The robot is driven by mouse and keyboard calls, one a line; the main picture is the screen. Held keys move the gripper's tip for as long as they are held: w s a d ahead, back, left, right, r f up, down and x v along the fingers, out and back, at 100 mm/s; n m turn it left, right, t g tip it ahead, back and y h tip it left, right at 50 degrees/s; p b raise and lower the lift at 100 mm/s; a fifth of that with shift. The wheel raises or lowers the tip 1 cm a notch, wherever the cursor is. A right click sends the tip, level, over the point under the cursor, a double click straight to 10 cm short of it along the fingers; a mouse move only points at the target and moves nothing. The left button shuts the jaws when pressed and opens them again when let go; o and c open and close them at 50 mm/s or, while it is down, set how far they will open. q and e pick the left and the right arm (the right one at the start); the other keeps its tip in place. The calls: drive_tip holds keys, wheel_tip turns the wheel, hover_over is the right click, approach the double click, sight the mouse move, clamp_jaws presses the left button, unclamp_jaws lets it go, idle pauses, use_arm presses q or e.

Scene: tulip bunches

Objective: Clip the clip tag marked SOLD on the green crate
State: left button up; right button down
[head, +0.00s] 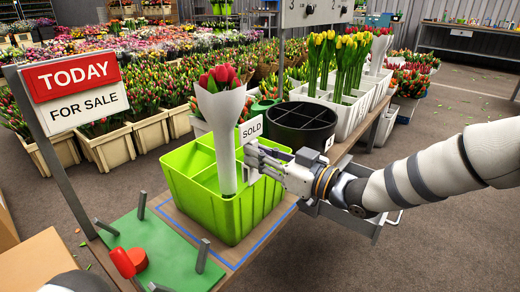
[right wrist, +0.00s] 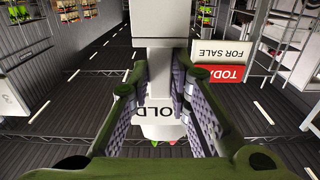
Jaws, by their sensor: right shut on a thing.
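The white clip tag marked SOLD (head: 251,130) is upright at the back right rim of the green crate (head: 240,214). My right gripper (head: 258,158) comes in from the right and is shut on the tag. The fingers hide its lower part, so I cannot tell whether the clip touches the rim. In the right wrist view the tag (right wrist: 158,108) sits between my two fingers, its lettering upside down and partly covered. A bunch of red tulips in a white wrap (head: 222,115) stands in the crate, left of the tag. My left gripper is not in view.
A black divided bucket (head: 300,125) stands behind my right gripper, near white crates of yellow tulips (head: 345,112). A TODAY FOR SALE sign (head: 75,92) rises at the left. A green board (head: 160,255) with grey posts and a red part lies front left.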

drive_tip(key=shift+f+b, duration=1.1)
drive_tip(key=shift+f, duration=1.25)
drive_tip(key=c, duration=1.4)
unclamp_jaws()
approach(256, 171)
drive_tip(key=v, duration=0.3)
drive_tip(key=shift+s+r, duration=0.1)
drive_tip(key=shift+r, duration=0.05)
